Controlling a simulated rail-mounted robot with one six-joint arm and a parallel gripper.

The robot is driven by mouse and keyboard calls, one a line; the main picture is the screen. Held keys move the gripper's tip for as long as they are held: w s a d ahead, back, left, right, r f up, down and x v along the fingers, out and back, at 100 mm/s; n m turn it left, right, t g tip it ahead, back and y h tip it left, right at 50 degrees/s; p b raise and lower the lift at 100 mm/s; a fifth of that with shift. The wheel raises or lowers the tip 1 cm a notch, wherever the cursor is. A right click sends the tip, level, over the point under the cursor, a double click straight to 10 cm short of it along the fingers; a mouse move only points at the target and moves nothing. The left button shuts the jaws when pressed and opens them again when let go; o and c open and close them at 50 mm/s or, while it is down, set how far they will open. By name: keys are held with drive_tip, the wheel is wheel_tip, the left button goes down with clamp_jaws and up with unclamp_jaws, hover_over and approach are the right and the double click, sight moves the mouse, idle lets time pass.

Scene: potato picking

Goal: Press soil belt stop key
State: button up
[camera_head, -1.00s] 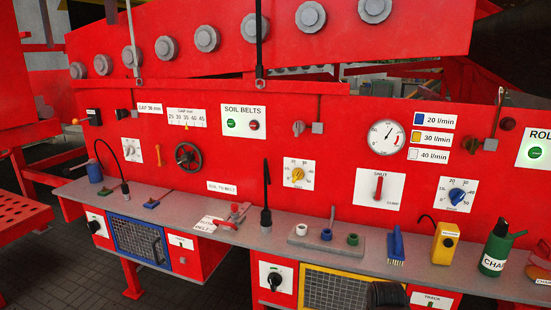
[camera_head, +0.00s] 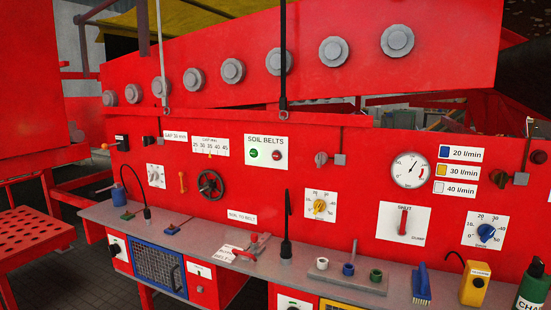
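The white SOIL BELTS panel (camera_head: 266,165) is on the red machine front, left of the picture's middle. It carries a green key (camera_head: 253,154) on the left and a red key (camera_head: 277,155) on the right. The small lettering on both keys is too small to read. Nothing covers the two keys. My gripper is not in this view.
A black handwheel (camera_head: 210,184) sits below and left of the panel. A grey shelf (camera_head: 205,236) runs along the front, with an upright black microphone-like stalk (camera_head: 287,247) and several tools.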

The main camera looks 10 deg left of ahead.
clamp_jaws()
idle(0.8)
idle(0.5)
